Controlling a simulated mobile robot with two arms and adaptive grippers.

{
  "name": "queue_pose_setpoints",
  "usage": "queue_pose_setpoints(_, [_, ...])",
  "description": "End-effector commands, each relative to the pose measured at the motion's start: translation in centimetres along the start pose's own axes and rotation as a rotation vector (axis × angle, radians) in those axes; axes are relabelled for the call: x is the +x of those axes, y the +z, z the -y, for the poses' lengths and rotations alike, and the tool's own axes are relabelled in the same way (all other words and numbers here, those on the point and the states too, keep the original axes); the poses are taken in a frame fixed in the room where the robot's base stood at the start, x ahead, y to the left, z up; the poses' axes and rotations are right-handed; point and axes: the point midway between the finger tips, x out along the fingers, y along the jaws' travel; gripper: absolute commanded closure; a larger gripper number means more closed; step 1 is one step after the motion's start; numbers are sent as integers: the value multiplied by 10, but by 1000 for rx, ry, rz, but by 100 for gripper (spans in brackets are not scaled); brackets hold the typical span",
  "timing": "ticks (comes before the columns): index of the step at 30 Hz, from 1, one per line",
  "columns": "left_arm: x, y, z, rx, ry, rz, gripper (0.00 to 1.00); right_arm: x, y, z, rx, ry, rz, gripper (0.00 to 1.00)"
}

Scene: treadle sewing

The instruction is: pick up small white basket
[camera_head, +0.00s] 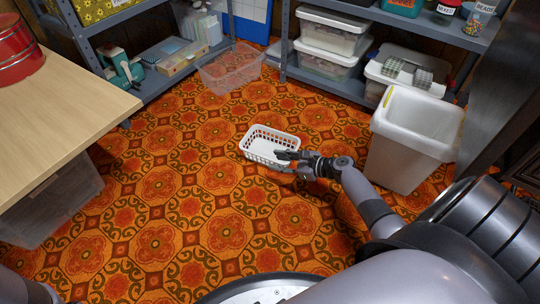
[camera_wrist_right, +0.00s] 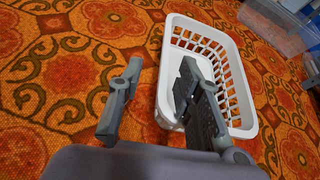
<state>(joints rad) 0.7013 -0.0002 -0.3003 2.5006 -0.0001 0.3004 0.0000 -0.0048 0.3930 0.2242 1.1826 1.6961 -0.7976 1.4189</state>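The small white basket (camera_head: 265,149) is a rectangular, open-topped basket with slotted sides, standing upright on the patterned floor. It looks empty. My right gripper (camera_head: 283,161) is at the basket's near right end in the head view. In the right wrist view, the basket (camera_wrist_right: 240,100) fills the upper middle, and the right gripper (camera_wrist_right: 160,68) is open. One finger is outside the basket on the left; the other is over its inside, with the rim between them. I cannot tell whether either finger touches it. My left gripper is not in view.
A white bin (camera_head: 410,140) stands right of the basket. A clear tub (camera_head: 232,72) lies on the floor behind it, by the grey shelves (camera_head: 165,80). A wooden table (camera_head: 50,130) is at left, with another clear container (camera_head: 50,205) below. Floor left of the basket is free.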

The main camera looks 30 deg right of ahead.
Motion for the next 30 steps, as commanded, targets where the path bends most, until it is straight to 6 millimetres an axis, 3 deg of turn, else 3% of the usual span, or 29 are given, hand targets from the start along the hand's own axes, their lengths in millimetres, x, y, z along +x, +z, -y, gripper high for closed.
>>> queue_pose_setpoints(8, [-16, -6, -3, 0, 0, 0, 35, 19, -2, 1, -2, 0, 0, 68])
queue_pose_setpoints(18, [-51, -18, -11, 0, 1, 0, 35, 59, -2, 6, -2, 1, 1, 68])
queue_pose_setpoints(30, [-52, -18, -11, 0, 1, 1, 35, 64, 2, 6, -1, 0, -1, 71])
